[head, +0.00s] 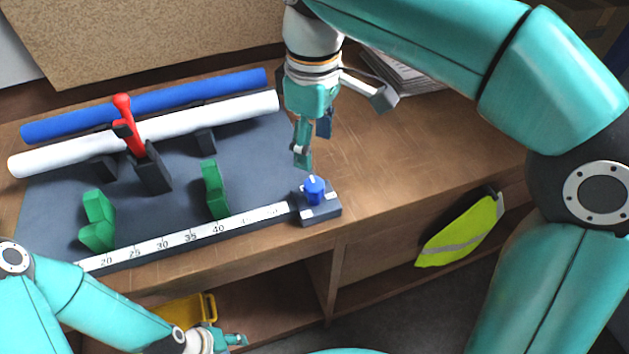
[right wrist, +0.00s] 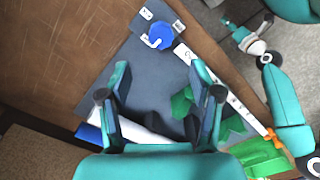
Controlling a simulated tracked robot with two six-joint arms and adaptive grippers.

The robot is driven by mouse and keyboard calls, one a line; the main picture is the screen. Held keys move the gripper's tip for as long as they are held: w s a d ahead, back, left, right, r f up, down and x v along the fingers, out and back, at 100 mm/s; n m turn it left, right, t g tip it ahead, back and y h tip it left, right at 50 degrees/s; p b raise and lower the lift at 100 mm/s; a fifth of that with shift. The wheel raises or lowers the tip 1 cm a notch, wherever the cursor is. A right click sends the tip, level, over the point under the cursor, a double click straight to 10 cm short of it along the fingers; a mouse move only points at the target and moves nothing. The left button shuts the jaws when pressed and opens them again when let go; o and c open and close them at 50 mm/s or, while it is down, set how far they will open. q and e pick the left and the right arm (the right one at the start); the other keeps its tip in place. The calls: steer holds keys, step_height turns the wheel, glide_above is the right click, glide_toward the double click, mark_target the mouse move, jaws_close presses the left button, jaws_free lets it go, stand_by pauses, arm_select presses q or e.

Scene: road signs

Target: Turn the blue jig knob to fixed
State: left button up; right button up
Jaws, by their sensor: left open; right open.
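The blue jig knob (head: 314,188) sits on a small dark block (head: 322,212) at the right end of the white ruler on the jig board. It has a pale pointer mark on top. In the right wrist view the knob (right wrist: 160,36) lies beyond the fingertips, with white label patches on the block around it. My right gripper (head: 312,150) is above and behind the knob, apart from it; its open, empty fingers (right wrist: 160,82) show in the wrist view. My left gripper (head: 240,340) is low at the front, below the table edge, away from the knob, open and empty.
The dark jig board (head: 170,208) carries green stops (head: 215,190), a red-handled clamp (head: 128,125), a white tube (head: 150,132) and a blue tube (head: 150,104). Papers (head: 400,72) lie at the back. A yellow-green vest (head: 462,230) hangs at the front. The tabletop right of the knob is clear.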

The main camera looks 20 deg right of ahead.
mark_target(314, 183)
step_height(314, 183, down, 10)
steer(key=shift+s+f, duration=0.1)
stand_by(0.4)
steer(key=c, duration=1)
steer(key=shift+d, duration=0.15)
steer(key=shift+c, duration=0.7)
